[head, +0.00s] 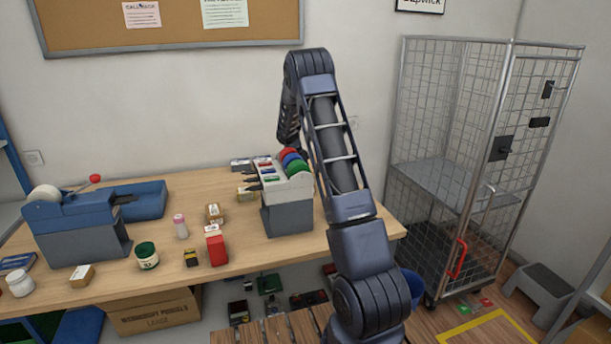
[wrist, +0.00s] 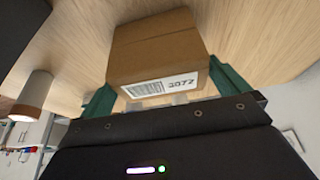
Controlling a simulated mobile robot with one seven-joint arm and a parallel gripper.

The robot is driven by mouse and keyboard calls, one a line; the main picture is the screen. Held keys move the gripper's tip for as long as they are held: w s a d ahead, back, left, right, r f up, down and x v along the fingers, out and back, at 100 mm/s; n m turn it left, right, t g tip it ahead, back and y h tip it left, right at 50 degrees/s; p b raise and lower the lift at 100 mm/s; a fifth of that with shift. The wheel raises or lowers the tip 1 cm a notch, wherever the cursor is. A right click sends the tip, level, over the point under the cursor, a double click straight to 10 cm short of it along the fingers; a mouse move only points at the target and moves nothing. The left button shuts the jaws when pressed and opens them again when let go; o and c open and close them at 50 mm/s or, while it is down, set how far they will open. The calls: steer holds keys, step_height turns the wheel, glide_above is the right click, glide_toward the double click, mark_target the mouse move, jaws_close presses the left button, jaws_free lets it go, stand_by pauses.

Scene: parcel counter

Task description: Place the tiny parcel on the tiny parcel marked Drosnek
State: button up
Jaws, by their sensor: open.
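In the wrist view, a small brown cardboard parcel (wrist: 160,50) with a white barcode label, whose number ends in 072, is between the two green fingers of my gripper (wrist: 162,76). The fingers are apart, one on each side of it; I cannot tell whether they touch it. In the head view, the gripper itself is hidden behind my arm and the grey dispenser. Small brown parcels stand on the counter: one in the middle (head: 214,212) and one at the front left (head: 82,275). No Drosnek marking is readable, so I cannot tell which parcel bears it.
The wooden counter (head: 180,198) also holds a grey dispenser with coloured rolls (head: 288,205), a blue-grey tape dispenser (head: 75,228), a pink-capped bottle (head: 181,227), a red box (head: 217,250) and a green tin (head: 147,256). A wire cage trolley (head: 470,160) stands at right.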

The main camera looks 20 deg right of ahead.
steer(key=v, duration=1.1)
steer(key=s+a+r+n+t+y, duration=0.1)
steer(key=s+r+n, duration=0.3)
steer(key=s+r, duration=0.65)
steer(key=s+a+r+n+t+y, duration=0.15)
steer(key=s+r+n, duration=0.4)
steer(key=s, duration=0.85)
steer(key=s+a+n+t+y, duration=0.2)
steer(key=s+n, duration=0.6)
steer(key=s, duration=1.9)
steer(key=shift+s+a+f, duration=0.35)
steer(key=shift+a, duration=0.25)
